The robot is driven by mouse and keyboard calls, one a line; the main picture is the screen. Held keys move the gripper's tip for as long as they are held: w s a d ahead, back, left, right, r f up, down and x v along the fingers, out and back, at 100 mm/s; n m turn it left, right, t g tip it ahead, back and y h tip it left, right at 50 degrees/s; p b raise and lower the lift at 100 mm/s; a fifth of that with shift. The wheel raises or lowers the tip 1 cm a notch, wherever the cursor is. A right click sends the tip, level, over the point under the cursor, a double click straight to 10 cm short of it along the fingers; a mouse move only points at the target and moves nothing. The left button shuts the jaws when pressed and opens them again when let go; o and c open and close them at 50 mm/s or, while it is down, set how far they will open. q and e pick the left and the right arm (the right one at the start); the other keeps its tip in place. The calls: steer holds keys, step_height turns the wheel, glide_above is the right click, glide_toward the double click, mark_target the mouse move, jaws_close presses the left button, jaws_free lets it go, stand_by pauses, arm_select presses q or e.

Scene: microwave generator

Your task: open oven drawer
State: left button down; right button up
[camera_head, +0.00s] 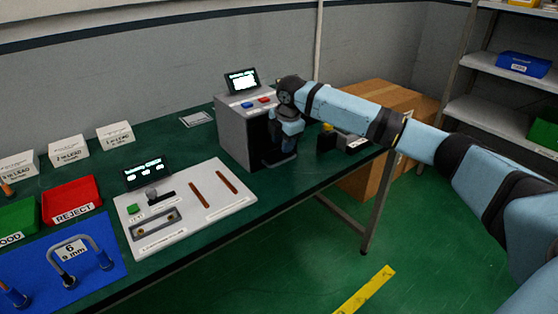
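The oven is a grey box-shaped machine (232,138) with a dark front, standing on the green table near its far right part. A small lit screen (242,80) and blue and red buttons are on its top. My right arm reaches in from the right, and its wrist is in front of the oven. My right gripper (284,155) points down at the oven's dark front. Its fingers are small and dark there, so I cannot tell whether they touch or hold anything. The drawer and its handle cannot be made out behind the wrist. My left gripper is not in view.
A white test board (237,199) lies left of the oven. A red reject bin (70,187), a green bin (18,218) and a blue mat (100,278) are farther left. A black-and-yellow device (328,139) stands right of the oven. Cardboard boxes (408,108) and shelves (490,115) are beyond the table.

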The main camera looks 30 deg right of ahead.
mark_target(280, 163)
steer(key=f, duration=0.2)
steer(key=w+f, duration=0.1)
steer(key=f, duration=0.4)
steer(key=shift+w+f+b, duration=0.15)
steer(key=shift+w+b, duration=0.15)
steer(key=shift+b, duration=0.05)
jaws_close()
